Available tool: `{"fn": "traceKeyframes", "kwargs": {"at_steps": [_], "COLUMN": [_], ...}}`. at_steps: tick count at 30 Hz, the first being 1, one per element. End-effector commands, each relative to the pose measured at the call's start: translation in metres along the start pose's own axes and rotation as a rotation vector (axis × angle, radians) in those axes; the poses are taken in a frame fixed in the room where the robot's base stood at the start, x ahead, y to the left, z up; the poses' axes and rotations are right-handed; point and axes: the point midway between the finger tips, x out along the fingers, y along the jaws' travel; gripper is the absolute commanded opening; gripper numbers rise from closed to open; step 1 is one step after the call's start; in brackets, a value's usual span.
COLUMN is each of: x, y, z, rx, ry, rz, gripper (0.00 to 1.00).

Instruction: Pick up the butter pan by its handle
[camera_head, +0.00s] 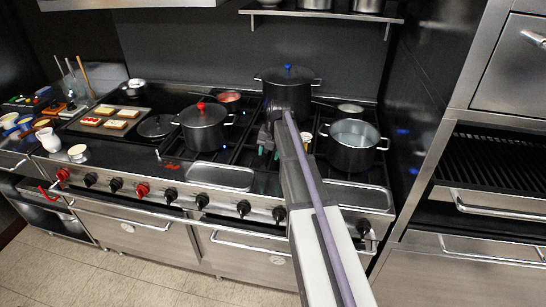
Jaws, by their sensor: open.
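A small pan with pale contents (350,107) sits at the back right of the stove and looks like the butter pan. It is partly hidden behind a large open pot, and a thin dark handle seems to run left from it. My gripper (269,151) is over the middle of the stove, in front and to the left of this pan and apart from it. Its greenish fingertips point down with a gap between them, and nothing shows between them. My arm hides part of the stove around it.
The open steel pot (353,158) stands right of my arm. A lidded pot with a blue knob (287,84) stands behind my gripper, and one with a red knob (203,134) stands left. A pan with red contents (229,97) is at the back. A shelf (320,14) hangs above.

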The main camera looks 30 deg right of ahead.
Motion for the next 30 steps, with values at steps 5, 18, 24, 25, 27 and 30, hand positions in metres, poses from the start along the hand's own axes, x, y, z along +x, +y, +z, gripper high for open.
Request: {"fn": "traceKeyframes", "kwargs": {"at_steps": [5,18,24,25,27,30], "x": [0.011,0.050,0.050,0.050,0.050,0.050], "y": [0.000,0.002,0.002,0.002,0.002,0.002], "z": [0.000,0.001,0.001,0.001,0.001,0.001], "rx": [0.000,0.000,0.001,0.001,0.001,0.001], "ry": [0.000,0.000,0.000,0.000,0.000,0.000], "rz": [0.000,0.000,0.000,0.000,0.000,0.000], "gripper": [0.49,0.49,0.33,0.30,0.23,0.14]}}
